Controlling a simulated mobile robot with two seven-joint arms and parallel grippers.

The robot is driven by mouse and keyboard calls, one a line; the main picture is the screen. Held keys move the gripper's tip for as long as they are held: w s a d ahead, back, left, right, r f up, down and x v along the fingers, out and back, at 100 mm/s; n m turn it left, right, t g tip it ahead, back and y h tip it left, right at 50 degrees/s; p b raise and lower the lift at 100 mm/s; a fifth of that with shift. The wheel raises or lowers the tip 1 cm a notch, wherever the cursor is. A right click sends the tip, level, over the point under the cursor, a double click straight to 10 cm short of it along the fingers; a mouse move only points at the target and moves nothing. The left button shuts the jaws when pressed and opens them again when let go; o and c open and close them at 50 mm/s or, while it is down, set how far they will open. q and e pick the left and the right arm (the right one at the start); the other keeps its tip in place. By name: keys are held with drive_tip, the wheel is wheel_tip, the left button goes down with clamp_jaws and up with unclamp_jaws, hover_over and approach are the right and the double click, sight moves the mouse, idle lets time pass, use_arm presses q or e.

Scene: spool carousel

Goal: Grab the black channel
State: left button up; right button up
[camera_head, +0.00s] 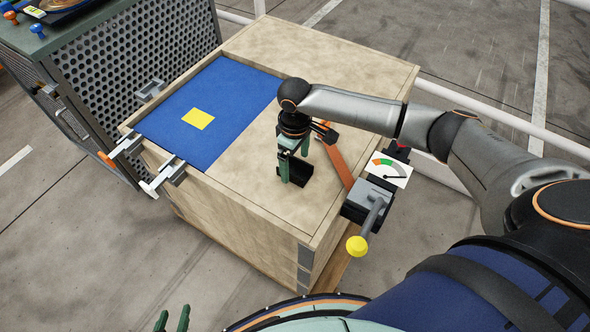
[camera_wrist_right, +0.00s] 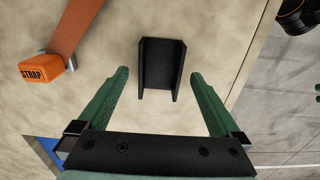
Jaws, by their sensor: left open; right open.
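The black channel (camera_head: 299,168) lies on the tan top of the wooden crate, under my right gripper. In the right wrist view the channel (camera_wrist_right: 161,64) has a flat floor and two raised side walls. My right gripper (camera_head: 292,166) points down at it and is open. In the right wrist view its green fingertips (camera_wrist_right: 159,75) lie to either side of the channel, with gaps on both sides; whether they are at its height I cannot tell. My left gripper (camera_head: 172,319) is open at the bottom edge of the head view, empty and away from the crate.
An orange strap (camera_head: 338,158) lies just right of the channel; its end block (camera_wrist_right: 42,71) reads STRAP. A gauge (camera_head: 388,172) and a grey clamp with a yellow knob (camera_head: 357,245) sit at the crate's right edge. A blue mat (camera_head: 232,100) with a yellow square covers the crate's left part.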

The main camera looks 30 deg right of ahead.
drive_tip(key=shift+f, duration=0.45)
drive_tip(key=c, duration=1.4)
drive_tip(key=shift+r, duration=0.2)
